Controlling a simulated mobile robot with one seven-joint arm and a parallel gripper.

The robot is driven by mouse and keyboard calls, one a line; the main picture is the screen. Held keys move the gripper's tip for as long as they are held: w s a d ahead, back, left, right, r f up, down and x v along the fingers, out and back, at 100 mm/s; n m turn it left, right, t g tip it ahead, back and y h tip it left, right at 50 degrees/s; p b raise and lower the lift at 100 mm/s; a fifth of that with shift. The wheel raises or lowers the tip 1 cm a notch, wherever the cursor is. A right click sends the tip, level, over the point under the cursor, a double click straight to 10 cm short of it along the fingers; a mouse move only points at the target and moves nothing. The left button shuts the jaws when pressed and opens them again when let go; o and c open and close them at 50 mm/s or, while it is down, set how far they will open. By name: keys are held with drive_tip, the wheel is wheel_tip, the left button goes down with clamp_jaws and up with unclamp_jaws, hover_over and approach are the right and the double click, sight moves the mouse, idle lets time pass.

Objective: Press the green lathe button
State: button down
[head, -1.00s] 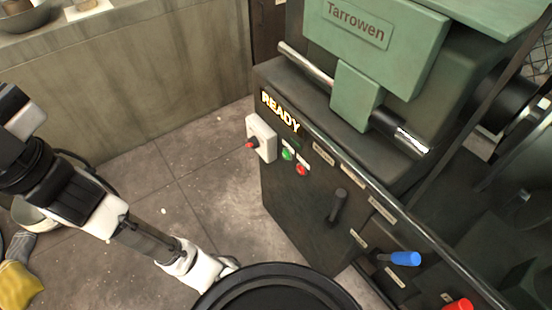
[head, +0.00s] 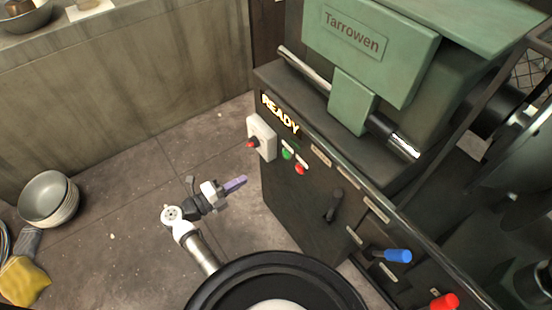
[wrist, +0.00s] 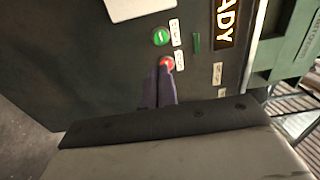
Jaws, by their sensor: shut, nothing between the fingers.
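The green button (head: 287,154) is a small round button on the dark front panel of the lathe (head: 300,200). It also shows in the wrist view (wrist: 161,37), above the red button (wrist: 167,63). My gripper (head: 242,182) has purple fingers that are together and empty, pointing toward the panel from the left. In the wrist view the fingertips (wrist: 160,72) overlap the lower edge of the red button, below the green one. The head view shows a gap between the fingers and the buttons.
A white box with a red knob (head: 260,138) sticks out left of the buttons. A lit READY sign (head: 280,113) is above them. A black lever (head: 334,204) and a blue-handled lever (head: 397,256) are lower right. Stacked bowls (head: 48,198) stand at left.

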drive_tip(key=p, duration=0.3)
approach(284, 155)
drive_tip(key=x, duration=0.5)
drive_tip(key=shift+w+d, duration=0.15)
drive_tip(key=shift+d, duration=0.2)
drive_tip(key=shift+w+d, duration=0.3)
drive_tip(key=shift+d, duration=0.1)
